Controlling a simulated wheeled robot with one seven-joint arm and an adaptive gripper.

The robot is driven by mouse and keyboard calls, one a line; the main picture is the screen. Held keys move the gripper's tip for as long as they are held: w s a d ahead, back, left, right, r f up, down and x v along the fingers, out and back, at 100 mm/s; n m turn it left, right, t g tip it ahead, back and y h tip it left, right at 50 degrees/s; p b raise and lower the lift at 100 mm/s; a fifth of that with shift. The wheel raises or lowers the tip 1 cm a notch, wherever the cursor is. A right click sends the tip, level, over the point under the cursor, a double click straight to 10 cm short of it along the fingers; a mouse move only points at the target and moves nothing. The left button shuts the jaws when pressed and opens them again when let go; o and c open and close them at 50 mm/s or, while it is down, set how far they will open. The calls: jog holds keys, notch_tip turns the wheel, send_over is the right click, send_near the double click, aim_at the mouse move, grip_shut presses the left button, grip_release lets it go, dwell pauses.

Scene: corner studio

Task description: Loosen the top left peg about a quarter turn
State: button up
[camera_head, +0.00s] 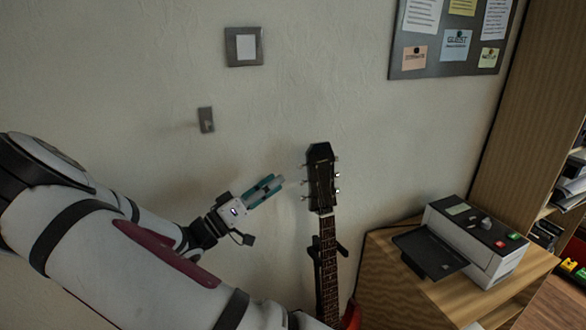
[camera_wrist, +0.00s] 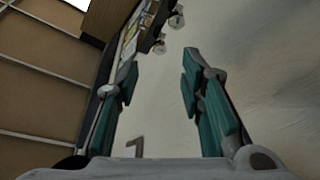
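The guitar's dark headstock (camera_head: 320,177) stands upright near the wall, with metal pegs along both sides. The top left peg (camera_head: 303,166) is a small light knob on its upper left edge. My gripper (camera_head: 277,183) is to the left of the headstock, pointing toward it and apart from the pegs. In the wrist view, my gripper's teal fingers (camera_wrist: 160,88) are spread with nothing between them. There the headstock (camera_wrist: 150,22) shows edge-on beyond the fingertips, with light peg knobs on it; I cannot tell which of them is the top left peg.
A wooden cabinet (camera_head: 385,290) stands right of the guitar neck (camera_head: 328,260), with a grey printer-like machine (camera_head: 470,240) on it. A wall switch (camera_head: 244,46), small hook plate (camera_head: 206,120) and notice board (camera_head: 405,66) are on the wall. A shelf (camera_head: 525,100) stands at right.

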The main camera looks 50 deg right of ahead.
aim_at(298, 167)
jog(key=p+x, duration=0.1)
jog(key=x, duration=0.5)
jog(key=shift+s+d, duration=0.1)
jog(key=shift+d, duration=0.3)
grip_shut()
